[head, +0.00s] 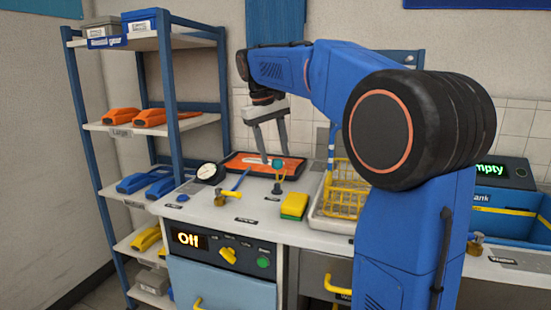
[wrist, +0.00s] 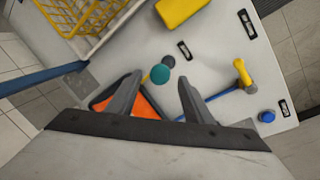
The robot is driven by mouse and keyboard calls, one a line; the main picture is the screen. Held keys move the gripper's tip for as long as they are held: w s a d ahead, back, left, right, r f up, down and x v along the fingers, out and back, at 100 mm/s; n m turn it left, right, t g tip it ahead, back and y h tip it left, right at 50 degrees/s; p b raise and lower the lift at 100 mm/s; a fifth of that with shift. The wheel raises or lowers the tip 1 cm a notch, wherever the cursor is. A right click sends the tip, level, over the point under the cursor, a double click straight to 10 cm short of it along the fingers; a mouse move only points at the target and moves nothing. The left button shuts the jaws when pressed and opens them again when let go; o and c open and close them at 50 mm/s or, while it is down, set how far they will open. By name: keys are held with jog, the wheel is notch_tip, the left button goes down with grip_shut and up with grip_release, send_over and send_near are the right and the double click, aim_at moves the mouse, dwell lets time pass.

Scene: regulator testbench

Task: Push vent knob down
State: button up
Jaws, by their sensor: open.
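A teal round knob (head: 277,164) stands on a thin post on the white bench top. It also shows in the wrist view (wrist: 160,74), seen from above between the fingers. No label that I can read confirms it as the vent knob. A low blue button (head: 183,198) sits near the bench's front left, and at the right in the wrist view (wrist: 267,116). My gripper (head: 274,150) is open and empty, fingers pointing down above and around the teal knob's position. I cannot tell whether a finger touches it.
A yellow-handled valve (head: 228,195) with a blue lever and a round gauge (head: 207,171) stand left of the knob. A yellow-green sponge (head: 294,206) and a yellow wire rack (head: 345,190) stand right. An orange tray (head: 240,165) lies behind. The front panel display (head: 188,240) reads "Off".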

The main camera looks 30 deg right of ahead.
aim_at(274, 160)
jog(key=shift+x, duration=1.25)
jog(key=shift+c, duration=0.4)
grip_shut()
jog(key=shift+a+x, duration=0.15)
jog(key=shift+x, duration=0.6)
jog(key=shift+a+x, duration=0.15)
jog(key=shift+x, duration=0.65)
jog(key=shift+f, duration=0.1)
jog(key=shift+o, duration=0.4)
grip_release()
jog(key=v, duration=1.7)
jog(key=shift+r, duration=0.2)
